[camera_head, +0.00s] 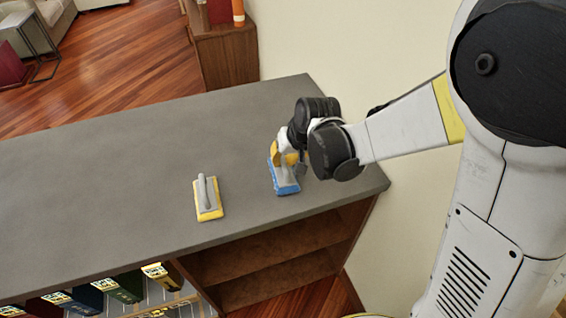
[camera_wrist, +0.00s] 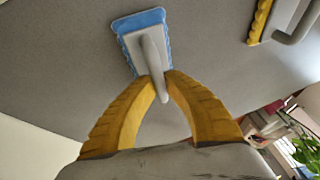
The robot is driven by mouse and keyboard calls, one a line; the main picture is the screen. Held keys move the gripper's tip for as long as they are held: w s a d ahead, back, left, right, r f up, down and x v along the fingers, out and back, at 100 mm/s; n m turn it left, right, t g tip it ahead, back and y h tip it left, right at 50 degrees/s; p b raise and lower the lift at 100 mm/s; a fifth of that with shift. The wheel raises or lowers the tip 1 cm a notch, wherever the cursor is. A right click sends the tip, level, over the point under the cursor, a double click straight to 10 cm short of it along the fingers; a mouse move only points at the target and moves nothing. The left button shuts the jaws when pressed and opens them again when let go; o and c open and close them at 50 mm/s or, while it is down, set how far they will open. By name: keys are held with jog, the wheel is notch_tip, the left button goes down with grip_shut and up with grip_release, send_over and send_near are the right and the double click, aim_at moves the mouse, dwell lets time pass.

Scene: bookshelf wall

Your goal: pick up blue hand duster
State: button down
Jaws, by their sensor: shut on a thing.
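The blue hand duster (camera_head: 286,186) is at the right end of the grey shelf top, partly hidden by my gripper. In the wrist view the duster (camera_wrist: 126,24) shows its blue pad, light grey plate and grey handle. My gripper (camera_head: 285,160) is over it, and in the wrist view its yellow fingers (camera_wrist: 160,82) are closed on the handle from both sides. I cannot tell whether the pad touches the surface.
A similar duster with a yellow pad (camera_head: 208,198) lies to the left on the grey shelf top (camera_head: 120,150); it also shows in the wrist view (camera_wrist: 258,22). Binders (camera_head: 122,287) stand in the shelf below. A wall (camera_head: 370,40) rises behind the right end. The left of the top is clear.

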aim_at(284, 159)
notch_tip(284, 159, up, 4)
jog(key=shift+s+d+r+p, duration=0.1)
jog(key=shift+r+p, duration=0.05)
jog(key=shift+p, duration=0.7)
jog(key=s+d+r+p, duration=0.3)
jog(key=s+d+r, duration=0.3)
jog(key=s, duration=0.3)
jog(key=shift+d, duration=0.6)
